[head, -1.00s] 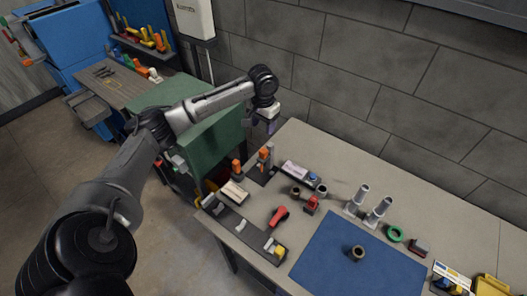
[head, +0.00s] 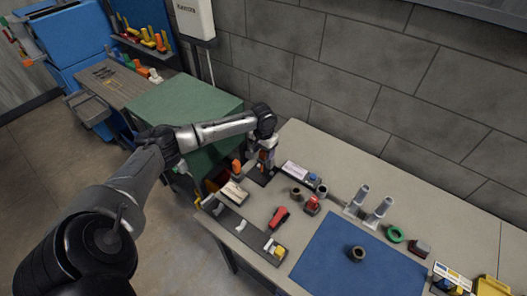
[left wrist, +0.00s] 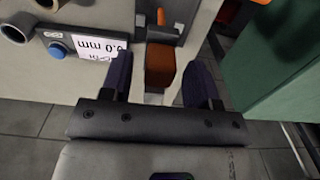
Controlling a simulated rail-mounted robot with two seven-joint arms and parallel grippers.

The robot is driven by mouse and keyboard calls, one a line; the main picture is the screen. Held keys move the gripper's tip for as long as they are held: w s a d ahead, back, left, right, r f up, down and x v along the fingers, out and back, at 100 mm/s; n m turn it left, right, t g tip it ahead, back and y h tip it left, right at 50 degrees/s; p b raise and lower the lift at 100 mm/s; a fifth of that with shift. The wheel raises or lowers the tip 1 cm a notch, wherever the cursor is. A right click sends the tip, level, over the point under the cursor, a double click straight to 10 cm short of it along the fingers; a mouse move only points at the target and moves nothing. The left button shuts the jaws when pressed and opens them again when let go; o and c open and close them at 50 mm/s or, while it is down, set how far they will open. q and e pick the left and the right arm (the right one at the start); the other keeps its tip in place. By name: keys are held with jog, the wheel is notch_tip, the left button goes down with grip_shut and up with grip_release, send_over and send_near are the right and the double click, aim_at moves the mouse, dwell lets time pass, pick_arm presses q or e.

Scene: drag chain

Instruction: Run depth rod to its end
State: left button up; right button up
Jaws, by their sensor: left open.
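My left gripper (head: 264,160) is open and points down over the small upright fixture at the table's far left corner. In the left wrist view its two dark fingers (left wrist: 161,78) stand on either side of an orange block (left wrist: 158,65), which sits between pale uprights. I cannot tell whether the fingers touch it. A display box (left wrist: 85,45) with a blue button reads 0.0 mm upside down; it also lies beside the fixture in the head view (head: 296,172). I cannot make out the depth rod for sure. My right gripper is not in view.
A red tool (head: 279,217), a red-topped part (head: 312,206), a pair of grey cylinders (head: 379,210) and a green ring (head: 395,234) stand on the table. A blue mat (head: 330,250) holds a dark ring (head: 357,254). A green-topped bench (head: 180,100) stands to the left.

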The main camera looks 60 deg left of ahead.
pick_arm(q)
jog(key=shift+f, duration=0.2)
jog(key=shift+c, duration=0.3)
grip_shut()
